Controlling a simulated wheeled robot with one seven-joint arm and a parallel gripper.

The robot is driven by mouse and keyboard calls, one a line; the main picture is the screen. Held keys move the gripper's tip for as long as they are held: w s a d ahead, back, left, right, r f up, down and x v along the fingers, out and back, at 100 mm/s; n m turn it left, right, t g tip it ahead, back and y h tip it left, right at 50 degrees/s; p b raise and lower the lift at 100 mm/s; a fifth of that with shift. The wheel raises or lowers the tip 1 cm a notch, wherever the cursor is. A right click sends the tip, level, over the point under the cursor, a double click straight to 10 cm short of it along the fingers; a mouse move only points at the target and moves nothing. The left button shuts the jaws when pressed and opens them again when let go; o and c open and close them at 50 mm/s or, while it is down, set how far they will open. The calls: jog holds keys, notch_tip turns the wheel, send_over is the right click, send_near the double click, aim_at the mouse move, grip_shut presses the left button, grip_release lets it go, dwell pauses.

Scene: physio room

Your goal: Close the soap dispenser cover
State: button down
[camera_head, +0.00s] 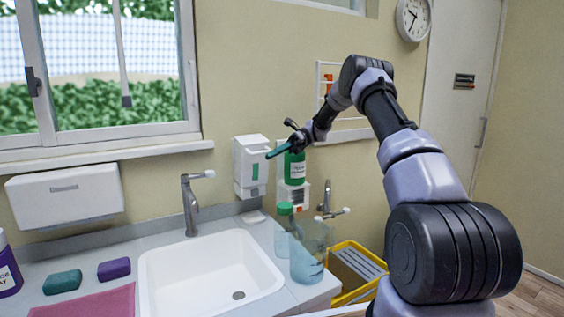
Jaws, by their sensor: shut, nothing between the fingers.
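A white soap dispenser box (251,163) with a green window is on the wall above the sink's right end. Just right of it, a green soap bottle (295,168) stands exposed over a white lower part (293,196) with a dark label. I cannot tell whether the white box is the swung-out cover of this bottle's holder or a separate dispenser. My gripper (269,156) reaches in from the right, with its teal fingers together, empty and pointing left. Its tips are in front of the white box's right edge; contact cannot be told. The fingers cross in front of the bottle's top.
A white sink (205,270) with a tap (190,205) lies below. A clear bluish jug (307,250) and a green-capped bottle (285,212) stand right of it. A yellow crate (350,290) is lower right. A white towel dispenser (65,195) hangs at left.

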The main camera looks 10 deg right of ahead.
jog(key=shift+w+a+r, duration=0.2)
jog(key=shift+w+r, duration=0.05)
jog(key=shift+w, duration=0.35)
jog(key=shift+w+a+r, duration=0.15)
jog(key=shift+w+r, duration=0.1)
jog(key=shift+w, duration=0.3)
jog(key=shift+r, duration=0.15)
notch_tip(320, 180, up, 9)
jog(key=s+r+n+t+h, duration=0.35)
jog(key=s+r+n, duration=0.2)
jog(key=s, duration=0.45)
jog(key=s+d+n+t+h, duration=0.2)
jog(key=s+d+n+t, duration=0.1)
jog(key=s, duration=0.6)
jog(key=s+d+n+t+h, duration=0.3)
jog(key=s+d+n+t, duration=0.1)
jog(key=s, duration=0.4)
jog(key=s+d+n+t+h, duration=0.2)
jog(key=s+d+n+t, duration=0.1)
jog(key=s, duration=0.6)
jog(key=shift+s+d+n+t+h, duration=0.3)
jog(key=shift+d+n+t+h, duration=0.1)
jog(key=shift+n+t, duration=0.35)
